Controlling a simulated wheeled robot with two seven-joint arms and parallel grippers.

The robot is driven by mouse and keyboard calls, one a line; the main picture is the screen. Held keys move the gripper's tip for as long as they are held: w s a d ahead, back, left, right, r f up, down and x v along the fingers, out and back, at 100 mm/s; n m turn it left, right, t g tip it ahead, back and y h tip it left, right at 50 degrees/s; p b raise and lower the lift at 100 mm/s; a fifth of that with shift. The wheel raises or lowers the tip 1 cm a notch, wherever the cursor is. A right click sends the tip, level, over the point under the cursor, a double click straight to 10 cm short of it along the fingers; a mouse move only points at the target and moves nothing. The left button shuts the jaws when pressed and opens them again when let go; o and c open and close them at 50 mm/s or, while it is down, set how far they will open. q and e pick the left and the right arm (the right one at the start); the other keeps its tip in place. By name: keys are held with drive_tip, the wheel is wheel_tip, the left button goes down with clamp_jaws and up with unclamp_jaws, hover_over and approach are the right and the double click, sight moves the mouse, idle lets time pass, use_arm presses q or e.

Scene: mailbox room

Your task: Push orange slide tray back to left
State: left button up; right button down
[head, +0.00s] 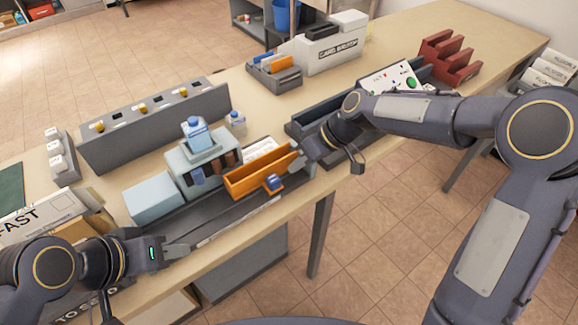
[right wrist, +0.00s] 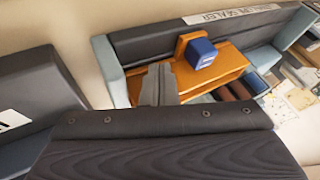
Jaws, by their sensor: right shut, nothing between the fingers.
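The orange slide tray (head: 250,184) sits on the dark rail (head: 215,216) of the grey-blue machine, towards the rail's right part. A blue knob (head: 273,183) on an orange block is on its front. My right gripper (head: 297,160) is shut and empty at the tray's right end, close to it or touching. In the right wrist view, my right gripper's fingers (right wrist: 158,86) are beside the end of the orange tray (right wrist: 226,68), and the blue knob (right wrist: 201,53) shows. My left gripper (head: 184,249) is at the rail's front left; its finger gap is unclear.
A dark tray (head: 295,128) lies to the right, beneath my right arm.

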drive_tip(key=shift+s+a+r, duration=0.2)
drive_tip(key=shift+s+a, duration=0.7)
drive_tip(key=shift+a, duration=0.3)
drive_tip(key=s+a, duration=0.2)
drive_tip(key=s+a+b, duration=0.1)
drive_tip(key=a, duration=0.2)
drive_tip(key=s+a, duration=0.2)
drive_tip(key=shift+s+a+f+b, duration=0.15)
drive_tip(key=shift+s+a+b, duration=0.1)
drive_tip(key=shift+s+b, duration=0.15)
drive_tip(key=s+a, duration=0.2)
drive_tip(key=a, duration=0.1)
drive_tip(key=s+a, duration=0.2)
drive_tip(key=a, duration=0.1)
drive_tip(key=s+a, duration=0.3)
drive_tip(key=a, duration=0.1)
drive_tip(key=shift+b, duration=0.3)
drive_tip(key=shift+s+a, duration=0.15)
drive_tip(key=shift+s, duration=0.05)
